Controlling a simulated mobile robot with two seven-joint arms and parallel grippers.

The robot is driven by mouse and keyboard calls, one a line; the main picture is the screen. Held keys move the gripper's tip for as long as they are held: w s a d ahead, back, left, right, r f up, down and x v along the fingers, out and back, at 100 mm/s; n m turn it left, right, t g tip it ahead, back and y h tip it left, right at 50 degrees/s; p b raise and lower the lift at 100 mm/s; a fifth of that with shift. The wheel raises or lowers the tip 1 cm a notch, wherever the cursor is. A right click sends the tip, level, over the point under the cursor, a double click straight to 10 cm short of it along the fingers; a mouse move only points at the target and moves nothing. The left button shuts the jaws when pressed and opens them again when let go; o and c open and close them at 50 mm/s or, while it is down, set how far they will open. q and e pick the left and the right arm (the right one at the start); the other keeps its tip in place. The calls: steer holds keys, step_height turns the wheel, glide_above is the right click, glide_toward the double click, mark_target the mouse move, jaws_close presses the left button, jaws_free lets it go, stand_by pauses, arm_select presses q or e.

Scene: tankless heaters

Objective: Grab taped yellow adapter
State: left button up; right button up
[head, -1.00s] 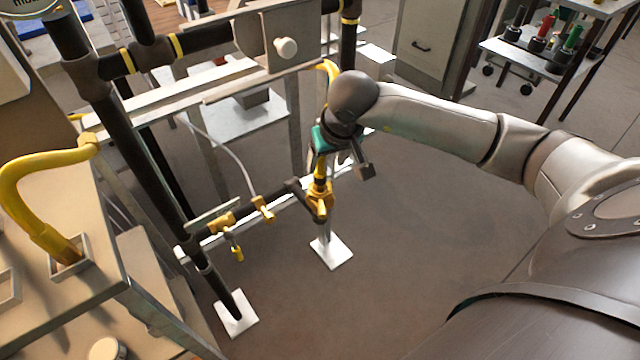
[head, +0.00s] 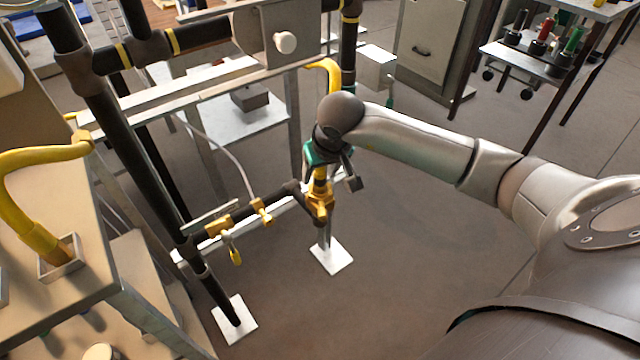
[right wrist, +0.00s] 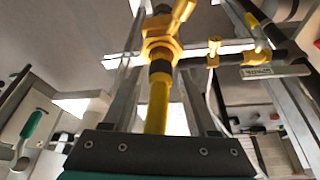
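The yellow adapter (head: 319,187), a short upright yellow pipe with a dark band, stands above a brass-yellow valve fitting on the pipe frame. In the right wrist view the adapter (right wrist: 157,105) runs up the middle, with black tape just below the yellow hex fitting (right wrist: 160,48). My right gripper (head: 335,172) is at the adapter from above and the right, hiding its upper part in the head view. In the right wrist view its two grey fingers stand apart, one on each side of the adapter, with visible gaps. My left gripper is not in view.
A dark pipe (head: 150,150) slopes down beside the adapter on the left. A horizontal rail with small yellow valves (head: 261,211) joins the fitting. A bent yellow hose (head: 40,155) stands on the left bench. The floor right of the white foot plate (head: 331,256) is clear.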

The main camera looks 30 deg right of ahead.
jaws_close()
steer(key=shift+r, duration=0.1)
stand_by(0.6)
